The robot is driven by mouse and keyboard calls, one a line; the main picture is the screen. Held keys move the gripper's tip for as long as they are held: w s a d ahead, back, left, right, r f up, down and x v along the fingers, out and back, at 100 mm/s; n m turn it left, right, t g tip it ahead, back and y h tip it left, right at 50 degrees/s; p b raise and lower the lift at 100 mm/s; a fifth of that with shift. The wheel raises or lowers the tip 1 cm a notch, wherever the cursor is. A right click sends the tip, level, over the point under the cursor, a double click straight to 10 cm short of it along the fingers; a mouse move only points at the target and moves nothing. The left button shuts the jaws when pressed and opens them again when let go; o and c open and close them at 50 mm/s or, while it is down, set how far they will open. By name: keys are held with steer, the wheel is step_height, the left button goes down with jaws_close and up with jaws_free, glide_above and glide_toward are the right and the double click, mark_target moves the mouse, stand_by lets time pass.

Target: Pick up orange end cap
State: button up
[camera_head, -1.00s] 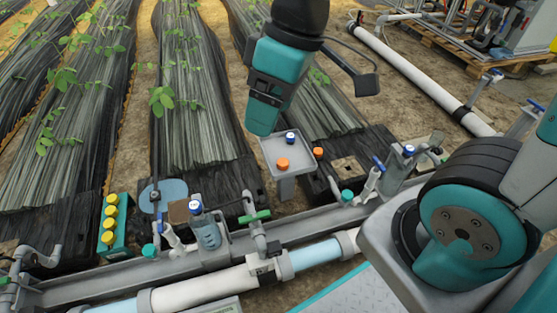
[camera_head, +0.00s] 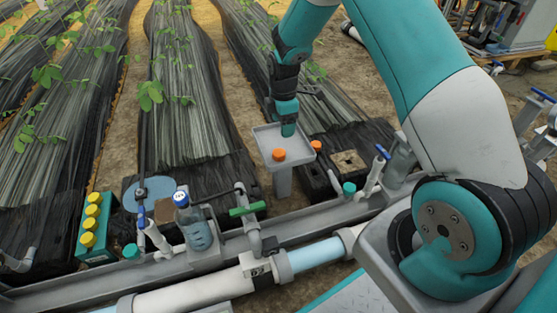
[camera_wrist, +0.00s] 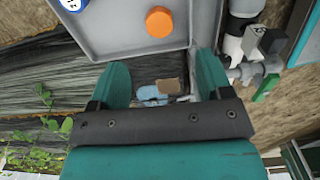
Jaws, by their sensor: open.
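An orange end cap (camera_head: 279,155) lies on a small grey tray (camera_head: 262,138) on a post. It also shows in the wrist view (camera_wrist: 159,21), near the top, ahead of the fingers and apart from them. My gripper (camera_head: 288,131) is low over the tray's back right part. In the wrist view its two teal fingers (camera_wrist: 160,82) are spread with nothing held between them. A blue-and-white cap (camera_wrist: 72,4) lies on the tray to the left; the gripper hides it in the head view.
A clear bottle with a blue cap (camera_head: 194,226) and a green-handled valve (camera_head: 246,209) stand in front of the tray. A pipe rail (camera_head: 200,293) crosses the front. Grey fittings (camera_wrist: 262,65) are right of the tray in the wrist view.

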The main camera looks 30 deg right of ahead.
steer(key=b, duration=0.3)
glide_above(281, 152)
steer(key=f, duration=0.7)
steer(key=shift+s+d, duration=0.1)
steer(key=shift+d, duration=0.1)
steer(key=f+b, duration=0.4)
steer(key=f, duration=0.1)
steer(key=shift+w+a+f, duration=0.1)
steer(key=shift+w+a, duration=0.05)
steer(key=shift+w, duration=0.05)
steer(key=shift+c, duration=0.4)
steer(key=c, duration=0.9)
